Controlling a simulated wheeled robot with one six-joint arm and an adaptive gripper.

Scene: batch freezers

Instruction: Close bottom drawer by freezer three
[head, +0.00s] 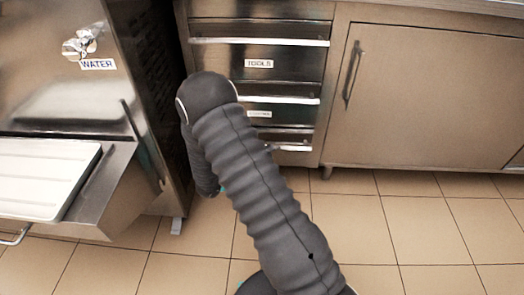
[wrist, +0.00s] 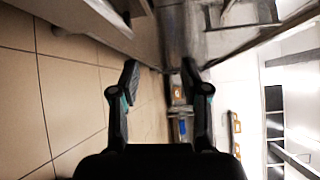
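A stack of steel drawers stands in the middle of the head view, its top drawer (head: 285,66) labelled TOOLS. The bottom drawer (head: 296,136) is lowest, just above the floor, with a bright handle bar (head: 291,148). My grey arm covers its left part, and I cannot tell how far it stands out. My gripper (wrist: 159,70) shows in the wrist view with its two fingers spread apart and nothing between them. In the head view the gripper is mostly hidden behind my arm, low near the floor in front of the drawers.
A steel freezer (head: 132,60) labelled WATER stands left of the drawers, with a white-topped tray (head: 45,178) jutting out in front. A closed cabinet door (head: 430,95) is at the right. The tiled floor (head: 410,225) is clear at the right. Shelving (wrist: 290,130) shows in the wrist view.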

